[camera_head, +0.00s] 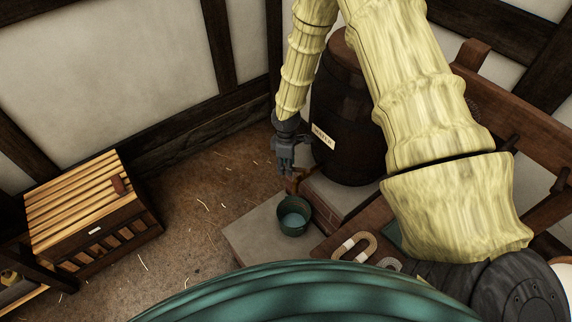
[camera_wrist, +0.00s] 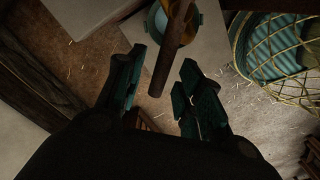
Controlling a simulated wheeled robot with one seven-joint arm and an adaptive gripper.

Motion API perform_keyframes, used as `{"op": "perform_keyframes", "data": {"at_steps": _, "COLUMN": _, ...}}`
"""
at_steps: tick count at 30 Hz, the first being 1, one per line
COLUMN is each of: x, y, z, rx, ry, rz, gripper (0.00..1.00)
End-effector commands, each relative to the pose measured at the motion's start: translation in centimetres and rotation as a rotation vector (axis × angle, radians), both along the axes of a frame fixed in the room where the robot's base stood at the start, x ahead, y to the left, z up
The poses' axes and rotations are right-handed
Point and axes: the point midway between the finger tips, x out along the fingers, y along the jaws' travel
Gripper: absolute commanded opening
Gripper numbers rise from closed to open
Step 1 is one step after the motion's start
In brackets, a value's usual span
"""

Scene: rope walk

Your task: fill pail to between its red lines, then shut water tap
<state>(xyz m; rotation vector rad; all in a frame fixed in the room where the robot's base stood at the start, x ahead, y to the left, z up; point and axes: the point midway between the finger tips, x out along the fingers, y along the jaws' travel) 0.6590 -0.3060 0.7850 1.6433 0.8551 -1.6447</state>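The dark green pail (camera_head: 296,229) stands on a pale slab under the wooden tap (camera_head: 294,182) of the barrel. A pale blue surface shows inside it; I cannot make out red lines or the exact level. In the wrist view the pail (camera_wrist: 153,24) is at the top, partly hidden by the tap. My gripper (camera_head: 284,172) is beside the tap, above and left of the pail. In the wrist view my gripper (camera_wrist: 161,62) is open, and a brown wooden bar of the tap (camera_wrist: 164,72) reaches between its fingers. Contact with either finger is not clear.
The dark barrel (camera_head: 342,125) labelled WATER stands behind the tap on a raised block. A slatted wooden crate (camera_head: 90,215) is at the left. A rope coil (camera_head: 354,247) lies right of the pail. Floor left of the slab is clear.

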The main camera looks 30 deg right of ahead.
Motion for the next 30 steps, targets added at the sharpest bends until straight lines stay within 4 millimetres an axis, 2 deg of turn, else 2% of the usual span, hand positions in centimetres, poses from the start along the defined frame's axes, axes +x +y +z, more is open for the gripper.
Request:
{"op": "perform_keyframes", "data": {"at_steps": 21, "x": 0.1, "y": -0.1, "z": 9.9, "rx": 0.001, "ry": -0.002, "rz": -0.002, "gripper": 0.37}}
{"op": "perform_keyframes", "data": {"at_steps": 30, "x": 0.0, "y": -0.1, "z": 11.5, "rx": 0.001, "ry": -0.001, "rz": -0.002, "gripper": 0.37}}
